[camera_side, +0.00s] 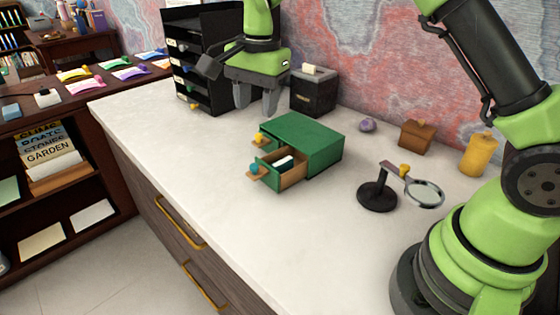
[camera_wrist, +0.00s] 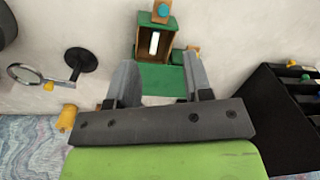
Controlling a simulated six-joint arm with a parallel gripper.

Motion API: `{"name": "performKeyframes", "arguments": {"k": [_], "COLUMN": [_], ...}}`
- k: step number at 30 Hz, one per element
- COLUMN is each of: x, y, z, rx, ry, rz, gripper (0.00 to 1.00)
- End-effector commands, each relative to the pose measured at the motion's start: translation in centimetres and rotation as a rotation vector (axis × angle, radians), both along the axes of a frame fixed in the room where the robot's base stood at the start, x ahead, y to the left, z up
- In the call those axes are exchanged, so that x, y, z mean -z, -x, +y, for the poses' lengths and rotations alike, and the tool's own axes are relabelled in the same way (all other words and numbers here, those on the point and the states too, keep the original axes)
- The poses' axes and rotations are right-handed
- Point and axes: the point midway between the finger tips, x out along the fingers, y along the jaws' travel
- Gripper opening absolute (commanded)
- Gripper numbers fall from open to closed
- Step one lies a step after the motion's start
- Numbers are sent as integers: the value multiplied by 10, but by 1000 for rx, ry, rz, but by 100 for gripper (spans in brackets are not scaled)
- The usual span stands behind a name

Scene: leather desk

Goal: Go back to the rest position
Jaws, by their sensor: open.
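My gripper (camera_side: 256,98) hangs above the white desktop, behind the green drawer box and in front of the black box. Its two grey fingers are apart with nothing between them. In the wrist view, my gripper (camera_wrist: 160,85) also shows open, with the green box partly hidden behind it. The green drawer box (camera_side: 312,140) stands on the desk. Its drawer with the blue knob (camera_side: 280,172) is pulled out and holds a white item (camera_side: 283,161). A second drawer front with a yellow knob (camera_side: 258,140) sits behind it.
A black tray rack (camera_side: 205,70) and a black box (camera_side: 314,92) stand near my gripper. A magnifier on a black stand (camera_side: 377,196), a wooden box (camera_side: 416,136), a purple stone (camera_side: 366,125) and a yellow jar (camera_side: 478,156) stand to the right. The front left desktop is clear.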

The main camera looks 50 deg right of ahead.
Motion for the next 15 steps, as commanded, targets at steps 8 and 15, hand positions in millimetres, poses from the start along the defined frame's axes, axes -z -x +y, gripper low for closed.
{"name": "performKeyframes", "arguments": {"k": [8,15], "x": [-90,-123], "y": [75,156], "z": [-6,-8], "rx": [-305,-560], "ry": [-13,37], "rz": [-208,-392], "gripper": [46,46]}}
